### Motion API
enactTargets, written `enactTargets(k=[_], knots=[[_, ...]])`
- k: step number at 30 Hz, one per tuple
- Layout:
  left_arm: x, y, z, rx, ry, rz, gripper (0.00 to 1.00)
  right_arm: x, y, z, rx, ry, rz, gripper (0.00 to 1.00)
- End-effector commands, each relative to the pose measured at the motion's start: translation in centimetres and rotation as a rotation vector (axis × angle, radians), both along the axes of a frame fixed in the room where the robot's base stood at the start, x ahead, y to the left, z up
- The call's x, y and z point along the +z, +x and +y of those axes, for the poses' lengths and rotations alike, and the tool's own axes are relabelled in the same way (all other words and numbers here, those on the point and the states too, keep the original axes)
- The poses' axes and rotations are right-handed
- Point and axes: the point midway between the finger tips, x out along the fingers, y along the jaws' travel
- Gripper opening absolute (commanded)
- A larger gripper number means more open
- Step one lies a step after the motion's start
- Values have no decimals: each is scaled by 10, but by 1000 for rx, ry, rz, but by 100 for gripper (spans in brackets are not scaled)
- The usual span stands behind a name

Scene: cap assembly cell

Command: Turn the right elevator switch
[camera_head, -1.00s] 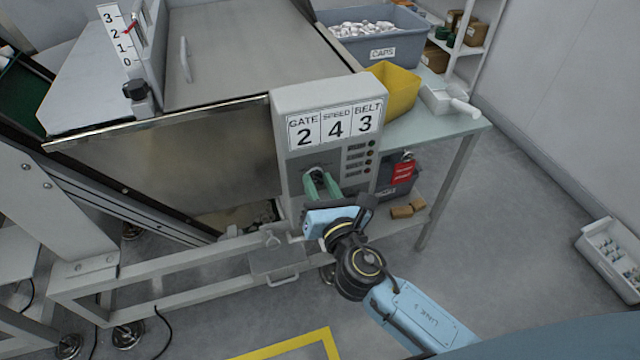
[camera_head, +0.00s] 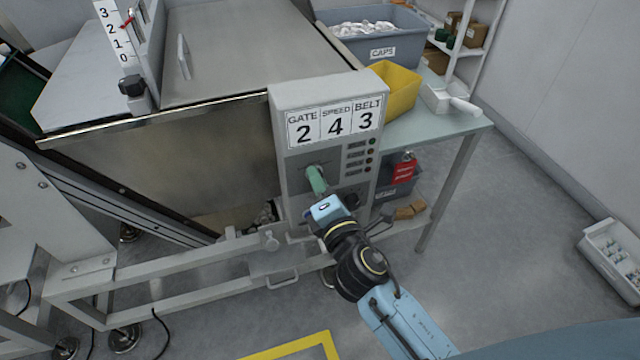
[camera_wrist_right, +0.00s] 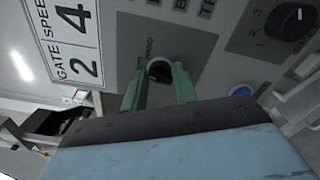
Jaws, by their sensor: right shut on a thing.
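The control box (camera_head: 283,105) has a white sign reading GATE 2, SPEED 4, BELT 3. My right gripper (camera_head: 315,176) reaches its front from below right. In the right wrist view its green fingers stand on either side of a black rotary switch (camera_wrist_right: 158,70), shut on it. Lettering beside this switch is partly hidden and too small to read fully. In the head view the fingers cover most of the switch. A second black knob (camera_wrist_right: 290,21), with numbers around it, is apart from the fingers. My left gripper is not in view.
A blue button (camera_wrist_right: 240,90) is near the right finger. A red tag (camera_head: 403,172) hangs right of the box. A yellow bin (camera_head: 393,88) and the CAPS bin (camera_head: 375,52) stand on the table behind.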

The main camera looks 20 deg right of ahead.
Motion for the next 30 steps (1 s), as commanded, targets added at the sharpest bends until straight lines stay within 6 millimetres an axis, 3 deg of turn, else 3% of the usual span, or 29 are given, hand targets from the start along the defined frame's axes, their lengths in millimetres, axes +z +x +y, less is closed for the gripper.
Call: enactTargets(k=[15,30], knots=[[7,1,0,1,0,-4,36,-1,-1,0,-2,452,19,6],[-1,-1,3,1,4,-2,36,-2,0,0,-1,640,24,6]])
